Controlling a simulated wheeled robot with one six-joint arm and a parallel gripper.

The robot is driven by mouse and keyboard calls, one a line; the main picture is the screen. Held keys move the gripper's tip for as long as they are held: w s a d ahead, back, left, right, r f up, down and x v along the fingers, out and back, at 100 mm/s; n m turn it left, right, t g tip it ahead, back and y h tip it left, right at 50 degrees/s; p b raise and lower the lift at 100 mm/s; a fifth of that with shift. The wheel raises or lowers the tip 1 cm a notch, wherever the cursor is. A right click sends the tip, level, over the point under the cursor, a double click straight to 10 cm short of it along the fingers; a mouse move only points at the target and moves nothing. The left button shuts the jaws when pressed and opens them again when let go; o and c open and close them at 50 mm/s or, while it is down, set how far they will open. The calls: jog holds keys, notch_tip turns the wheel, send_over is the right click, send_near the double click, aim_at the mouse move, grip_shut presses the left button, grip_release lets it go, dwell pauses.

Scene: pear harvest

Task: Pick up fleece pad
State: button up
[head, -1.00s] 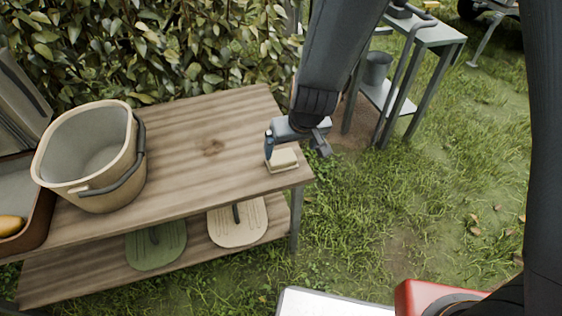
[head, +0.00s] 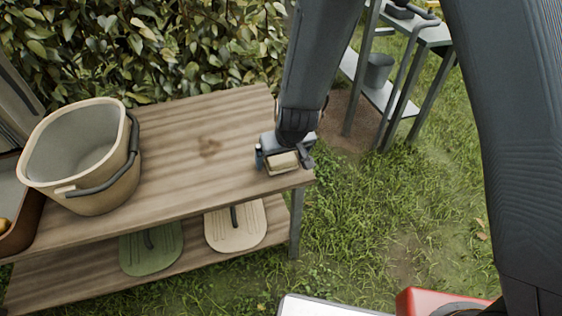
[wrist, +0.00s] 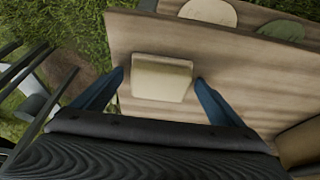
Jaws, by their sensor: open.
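The fleece pad (head: 283,163) is a small cream block lying on the wooden table top near its right end. It also shows in the wrist view (wrist: 161,78), lying flat between the two blue fingers. My gripper (head: 284,157) is open and low over the table at the pad. In the wrist view my gripper (wrist: 158,76) has one finger on each side of the pad, with a gap of bare wood at the left finger and a narrow one at the right. I cannot tell how far the fingertips are above the wood.
A beige bucket (head: 84,155) with a dark handle stands on the table (head: 182,125) at the left. A green lid (head: 151,249) and a cream lid (head: 236,226) lie on the lower shelf. A metal stand (head: 402,113) is beyond the table's right end. The table's middle is clear.

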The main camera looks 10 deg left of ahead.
aim_at(281, 157)
jog(key=shift+c, duration=0.2)
jog(key=c, duration=1.2)
jog(key=shift+r, duration=0.1)
notch_tip(281, 157, up, 10)
jog(key=p, duration=0.9)
